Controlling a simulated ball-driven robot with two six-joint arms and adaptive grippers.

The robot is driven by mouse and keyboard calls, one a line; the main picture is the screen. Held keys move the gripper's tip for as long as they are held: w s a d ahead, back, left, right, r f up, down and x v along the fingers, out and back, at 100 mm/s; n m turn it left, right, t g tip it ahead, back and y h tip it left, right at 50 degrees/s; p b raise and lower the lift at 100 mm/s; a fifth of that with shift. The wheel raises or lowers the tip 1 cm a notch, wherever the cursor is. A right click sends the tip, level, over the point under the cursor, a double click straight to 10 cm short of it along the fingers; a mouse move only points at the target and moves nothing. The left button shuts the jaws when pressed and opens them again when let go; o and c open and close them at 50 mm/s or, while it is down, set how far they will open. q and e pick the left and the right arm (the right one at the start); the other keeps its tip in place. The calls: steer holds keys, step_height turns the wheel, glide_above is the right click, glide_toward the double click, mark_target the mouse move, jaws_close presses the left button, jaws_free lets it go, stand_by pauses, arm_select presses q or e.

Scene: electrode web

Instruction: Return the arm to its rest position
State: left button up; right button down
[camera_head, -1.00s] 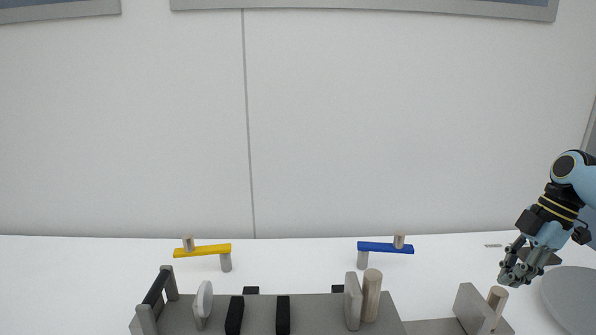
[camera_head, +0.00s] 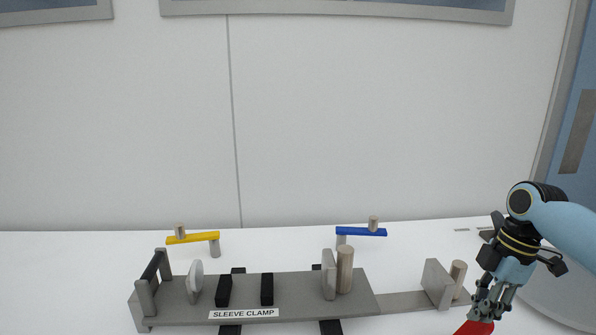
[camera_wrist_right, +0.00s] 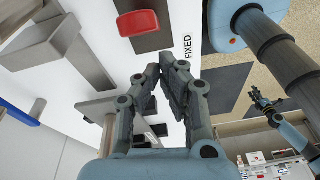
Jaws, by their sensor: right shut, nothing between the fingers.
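My right arm comes in from the right in the head view. Its gripper (camera_head: 482,302) points down, shut and empty, in front of the right end of the grey fixture. The right wrist view also shows this gripper (camera_wrist_right: 160,75) with its fingertips together. A red part (camera_head: 474,328) shows just below the fingertips at the bottom edge of the head view. A red pad (camera_wrist_right: 138,23) on a dark block is beyond the fingertips in the wrist view, next to a "FIXED" label. My left gripper is not in the head view.
A grey fixture labelled "SLEEVE CLAMP" (camera_head: 243,314) spans the white table, with upright plates and a round post (camera_head: 345,270). Behind it stand a yellow bar (camera_head: 193,238) and a blue bar (camera_head: 361,231) on posts. White table is clear at the far left.

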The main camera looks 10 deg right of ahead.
steer(key=s+a+f+m+t+h, duration=0.1)
steer(key=s+a+m, duration=0.2)
steer(key=s+a, duration=0.25)
steer(key=s+a+f+m+h, duration=0.1)
steer(key=s+a+f+m, duration=0.1)
steer(key=s+a, duration=0.35)
steer(key=s+a+r+m+t+h, duration=0.1)
steer(key=s+a+r+m+t, duration=0.25)
steer(key=s+r+m, duration=0.55)
steer(key=s+d+f+g+b, duration=0.15)
steer(key=f+b, duration=0.25)
steer(key=f, duration=1.3)
steer(key=s+d+f+g+b, duration=0.1)
steer(key=s+f+b, duration=0.2)
steer(key=f, duration=1.5)
arm_select(q)
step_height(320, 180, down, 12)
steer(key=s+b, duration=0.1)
steer(key=b, duration=0.4)
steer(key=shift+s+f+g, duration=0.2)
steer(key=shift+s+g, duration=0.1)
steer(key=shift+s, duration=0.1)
arm_select(e)
steer(key=s+f+g, duration=0.1)
steer(key=s+f, duration=1.6)
steer(key=f, duration=0.3)
steer(key=shift+s+d, duration=0.35)
